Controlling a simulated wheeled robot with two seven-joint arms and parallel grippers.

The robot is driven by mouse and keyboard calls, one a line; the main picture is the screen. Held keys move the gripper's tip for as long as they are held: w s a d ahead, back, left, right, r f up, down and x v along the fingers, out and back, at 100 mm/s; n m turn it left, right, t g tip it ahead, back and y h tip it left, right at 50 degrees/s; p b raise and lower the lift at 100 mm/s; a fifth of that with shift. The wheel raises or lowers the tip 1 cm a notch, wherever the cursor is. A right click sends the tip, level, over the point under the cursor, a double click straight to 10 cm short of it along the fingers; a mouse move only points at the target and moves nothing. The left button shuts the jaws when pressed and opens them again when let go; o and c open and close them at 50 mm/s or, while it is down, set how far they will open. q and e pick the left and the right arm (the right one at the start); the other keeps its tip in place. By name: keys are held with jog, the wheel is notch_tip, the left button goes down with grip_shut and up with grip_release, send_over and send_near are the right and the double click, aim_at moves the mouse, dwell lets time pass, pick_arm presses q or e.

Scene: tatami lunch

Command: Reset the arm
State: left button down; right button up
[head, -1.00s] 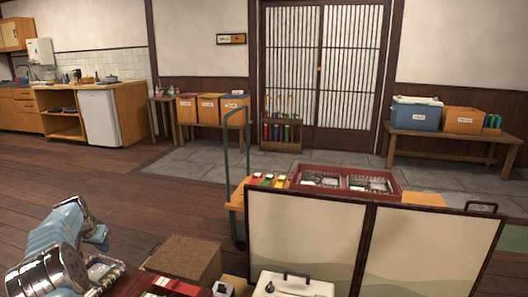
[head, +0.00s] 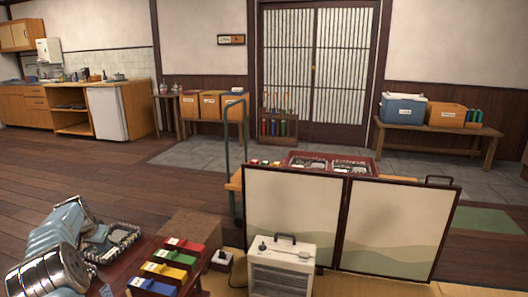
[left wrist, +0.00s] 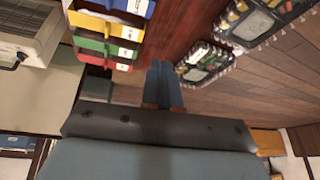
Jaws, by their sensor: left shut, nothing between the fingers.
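My left arm comes in from the left in the head view, with its light-blue links bent. My left gripper (head: 98,236) is over the left part of a dark red low table (head: 207,290). In the left wrist view its two blue fingers (left wrist: 163,68) are together and empty. They are apart from the red (head: 185,244), green (head: 170,258), yellow (head: 164,272) and blue (head: 150,287) boxes. A clear-lidded lunch tray (head: 122,240) is close by the gripper in the head view, partly hidden. My right gripper is not in view.
A white heater (head: 283,262) stands right of the table, before a folding screen (head: 300,215). A cart with red crates (head: 290,158) is behind the screen. A brown box (head: 192,227) is behind the table. Open wooden floor (head: 80,165) lies at left.

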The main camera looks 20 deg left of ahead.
pick_arm(q)
jog(key=w+d+f, duration=0.2)
jog(key=d+f, duration=0.2)
jog(key=w+d+f+h, duration=0.1)
jog(key=w+d+f, duration=0.2)
jog(key=d+f, duration=0.1)
jog(key=w+d+f+h+b, duration=0.1)
jog(key=w+d+f, duration=0.2)
jog(key=d+f, duration=0.1)
jog(key=shift+d+f, duration=0.2)
jog(key=shift+d, duration=0.65)
jog(key=d+f+h, duration=0.1)
jog(key=d+f, duration=0.3)
jog(key=d, duration=0.3)
jog(key=w+d+f+m, duration=0.1)
jog(key=d+f, duration=0.3)
jog(key=d, duration=0.3)
jog(key=d+f+h, duration=0.1)
jog(key=d+f, duration=0.3)
jog(key=d, duration=0.3)
jog(key=s+d+f+g+h+b, duration=0.1)
jog(key=s+d+f, duration=0.25)
jog(key=d, duration=0.45)
jog(key=s+d+f+g+b, duration=0.15)
jog(key=s+d, duration=0.25)
jog(key=d, duration=0.5)
jog(key=s+d+f+g+h, duration=0.1)
jog(key=s+d, duration=1.1)
jog(key=s, duration=0.4)
jog(key=shift+d+m, duration=0.4)
